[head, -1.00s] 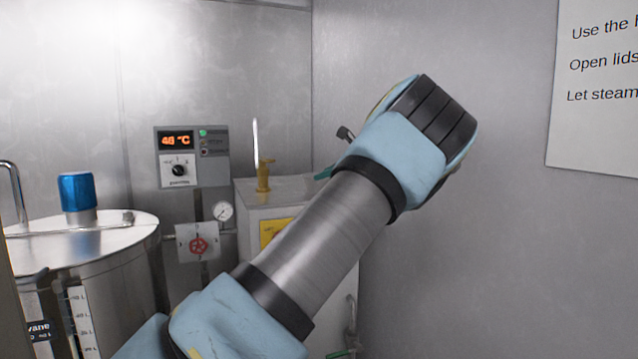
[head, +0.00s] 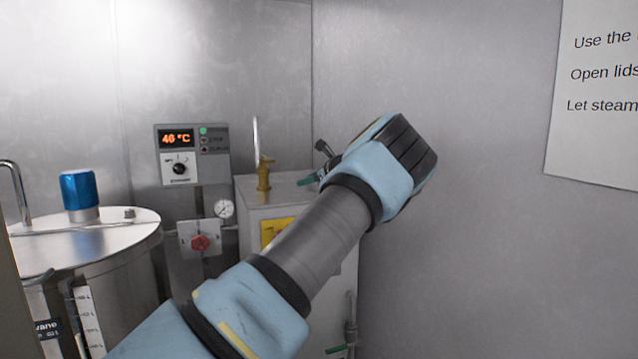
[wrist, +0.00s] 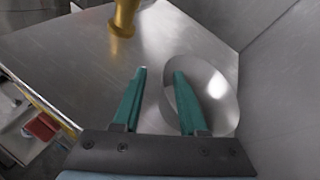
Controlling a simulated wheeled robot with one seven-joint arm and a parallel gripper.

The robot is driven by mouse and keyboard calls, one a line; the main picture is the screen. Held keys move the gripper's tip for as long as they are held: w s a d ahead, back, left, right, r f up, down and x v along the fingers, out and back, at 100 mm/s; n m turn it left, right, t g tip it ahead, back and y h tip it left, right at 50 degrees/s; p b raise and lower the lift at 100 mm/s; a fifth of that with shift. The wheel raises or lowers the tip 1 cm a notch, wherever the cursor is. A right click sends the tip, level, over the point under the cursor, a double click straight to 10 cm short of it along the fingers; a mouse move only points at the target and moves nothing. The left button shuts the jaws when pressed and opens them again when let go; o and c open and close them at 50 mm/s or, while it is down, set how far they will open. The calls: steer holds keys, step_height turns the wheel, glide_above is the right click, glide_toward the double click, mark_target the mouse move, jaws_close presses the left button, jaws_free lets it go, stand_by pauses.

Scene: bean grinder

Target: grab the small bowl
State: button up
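The small bowl (wrist: 216,108) is shiny metal and sits on the flat metal top of a cabinet in the wrist view. My gripper (wrist: 160,72) has two teal fingers that stand apart. The left finger is outside the bowl, to its left. The right finger overlaps the bowl's left part, so the near-left rim lies between the fingers in the picture. I cannot tell whether either finger touches it. In the head view a teal fingertip (head: 307,181) shows beside the wrist, and the bowl is hidden behind my arm.
A brass fitting (wrist: 123,17) stands on the cabinet top (wrist: 75,50), beyond the fingers. A wall (head: 450,250) rises close on the right. A steel tank (head: 100,250) with a blue cap and a temperature control box (head: 192,155) are to the left.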

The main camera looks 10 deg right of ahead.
jaws_close()
stand_by(0.6)
